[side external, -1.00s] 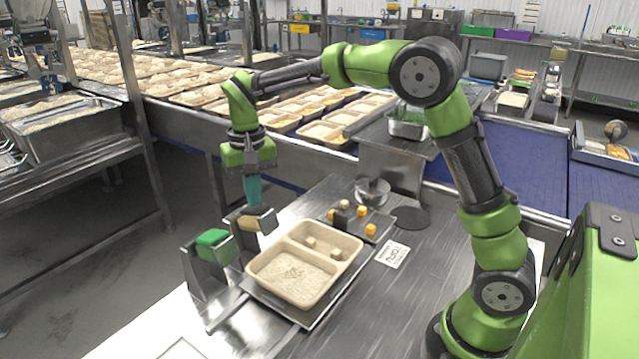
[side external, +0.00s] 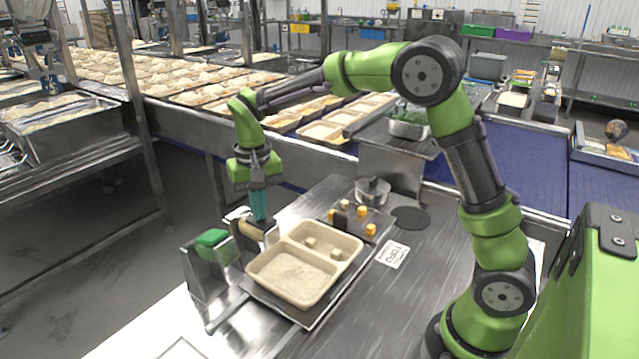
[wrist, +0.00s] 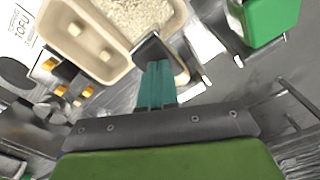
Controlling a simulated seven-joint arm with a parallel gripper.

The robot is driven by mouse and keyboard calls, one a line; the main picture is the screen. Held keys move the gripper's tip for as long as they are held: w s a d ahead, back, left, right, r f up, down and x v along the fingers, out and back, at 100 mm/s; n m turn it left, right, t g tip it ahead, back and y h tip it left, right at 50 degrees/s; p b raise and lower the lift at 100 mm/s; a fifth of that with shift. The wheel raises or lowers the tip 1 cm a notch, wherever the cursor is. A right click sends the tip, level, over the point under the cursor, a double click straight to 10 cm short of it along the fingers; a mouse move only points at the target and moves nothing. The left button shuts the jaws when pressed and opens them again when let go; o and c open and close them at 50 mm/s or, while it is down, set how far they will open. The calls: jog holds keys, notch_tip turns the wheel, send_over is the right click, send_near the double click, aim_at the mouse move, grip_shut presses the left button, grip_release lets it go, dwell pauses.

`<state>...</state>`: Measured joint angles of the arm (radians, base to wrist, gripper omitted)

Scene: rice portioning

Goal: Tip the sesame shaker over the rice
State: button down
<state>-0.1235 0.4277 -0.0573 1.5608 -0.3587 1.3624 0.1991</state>
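The rice (side external: 292,272) lies in the large compartment of a beige tray (side external: 334,278); it also shows at the top of the wrist view (wrist: 140,12). My gripper (side external: 260,216) points down just behind the tray's left rear corner. In the wrist view its teal fingers (wrist: 156,86) look close together, with a dark piece (wrist: 151,48) at their tips. A beige block (side external: 240,214) is beside the fingertips, partly hidden; it may be the sesame shaker, but no label shows. I cannot tell whether the fingers grip it. A green-topped block (side external: 211,238) sits in a metal holder to the left.
A conveyor with filled trays runs behind. The bench right of the tray is mostly clear.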

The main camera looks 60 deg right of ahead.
jog(key=shift+s+f, duration=0.35)
jog(key=shift+f, duration=0.5)
jog(key=shift+r, duration=0.1)
jog(key=shift+w+r, duration=0.3)
jog(key=shift+r, duration=0.65)
jog(key=shift+w+r, duration=0.3)
jog(key=shift+r, duration=0.65)
jog(key=shift+w+r, duration=0.3)
jog(key=shift+r, duration=0.65)
